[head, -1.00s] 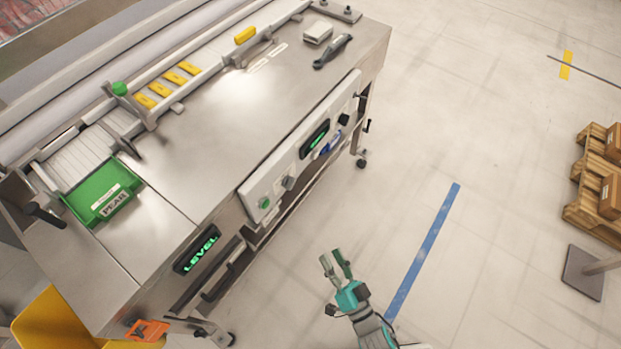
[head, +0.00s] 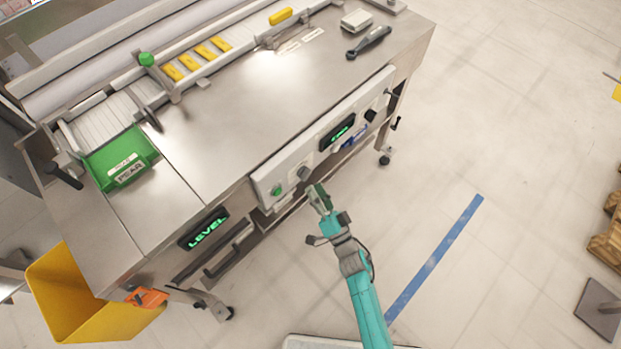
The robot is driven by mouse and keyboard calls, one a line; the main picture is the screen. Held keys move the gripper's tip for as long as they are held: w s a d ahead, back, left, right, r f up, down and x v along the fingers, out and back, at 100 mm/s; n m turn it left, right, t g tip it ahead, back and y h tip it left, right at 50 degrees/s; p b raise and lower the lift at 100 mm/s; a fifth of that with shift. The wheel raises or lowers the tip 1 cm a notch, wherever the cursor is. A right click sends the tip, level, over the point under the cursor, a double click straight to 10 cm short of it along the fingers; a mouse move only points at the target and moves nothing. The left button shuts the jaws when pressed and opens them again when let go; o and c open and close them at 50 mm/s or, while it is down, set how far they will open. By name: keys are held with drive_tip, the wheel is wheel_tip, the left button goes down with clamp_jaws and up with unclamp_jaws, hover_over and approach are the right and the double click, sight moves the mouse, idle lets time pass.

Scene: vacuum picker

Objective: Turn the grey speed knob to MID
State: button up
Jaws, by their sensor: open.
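A white control panel (head: 262,180) runs along the front side of the steel machine. A grey knob (head: 304,174) sits on the panel, between a green button (head: 277,190) and a lit green display (head: 338,131). A black knob (head: 371,115) is farther right on the panel. My gripper (head: 318,194) is open and empty, with its fingertips just below and right of the grey knob. I cannot tell whether they touch it. The knob's pointer and any MID marking are too small to read.
A steel table top (head: 230,120) lies above the panel, with a green PEAR tray (head: 140,148) on it. A LEVEL display (head: 204,228) and handles are at the lower left. An orange latch (head: 148,298) and yellow bin (head: 62,300) stand beyond.

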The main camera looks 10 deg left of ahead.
sight(308, 177)
drive_tip(key=shift+x, duration=2.1)
drive_tip(key=shift+s, duration=0.1)
clamp_jaws()
